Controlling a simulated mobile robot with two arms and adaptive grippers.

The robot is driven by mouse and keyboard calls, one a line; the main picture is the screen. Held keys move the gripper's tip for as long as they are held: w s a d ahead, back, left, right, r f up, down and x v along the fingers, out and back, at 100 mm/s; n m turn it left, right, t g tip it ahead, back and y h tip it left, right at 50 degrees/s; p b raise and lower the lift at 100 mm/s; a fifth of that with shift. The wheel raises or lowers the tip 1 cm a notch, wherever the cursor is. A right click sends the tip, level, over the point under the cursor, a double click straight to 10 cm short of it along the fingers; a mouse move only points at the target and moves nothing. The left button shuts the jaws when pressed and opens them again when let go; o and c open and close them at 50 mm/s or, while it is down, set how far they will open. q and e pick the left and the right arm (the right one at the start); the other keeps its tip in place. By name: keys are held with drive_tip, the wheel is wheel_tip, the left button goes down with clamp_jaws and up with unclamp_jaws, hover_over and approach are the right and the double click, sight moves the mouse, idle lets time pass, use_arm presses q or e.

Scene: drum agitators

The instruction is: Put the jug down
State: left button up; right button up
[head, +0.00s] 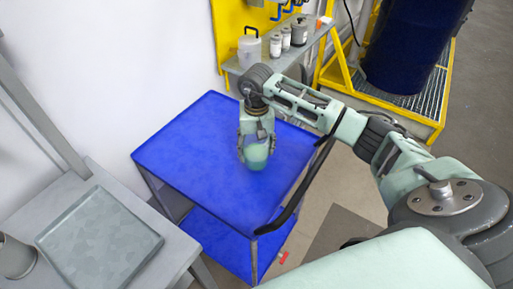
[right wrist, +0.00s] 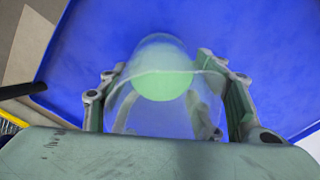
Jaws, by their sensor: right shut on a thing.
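The jug (head: 257,157) is clear with pale green liquid in its lower part. It is upright over the middle of the blue top of a cart (head: 190,132). My right gripper (head: 257,143) points down and is shut on the jug, with fingers on both sides of it. In the right wrist view the jug (right wrist: 160,75) sits between the fingers of the gripper (right wrist: 168,95), with blue surface all around. I cannot tell whether its base touches the cart top. My left gripper is not in view.
The cart top is otherwise bare. A grey shelf (head: 322,32) behind it holds a pale container (head: 249,50) and several small bottles. A metal tray (head: 100,238) lies on a grey table at left. A dark blue drum (head: 415,45) stands on a yellow-framed grate at back right.

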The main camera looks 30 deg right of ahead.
drive_tip(key=shift+f, duration=0.75)
drive_tip(key=shift+f, duration=0.2)
drive_tip(key=o, duration=1.4)
drive_tip(key=shift+r, duration=0.1)
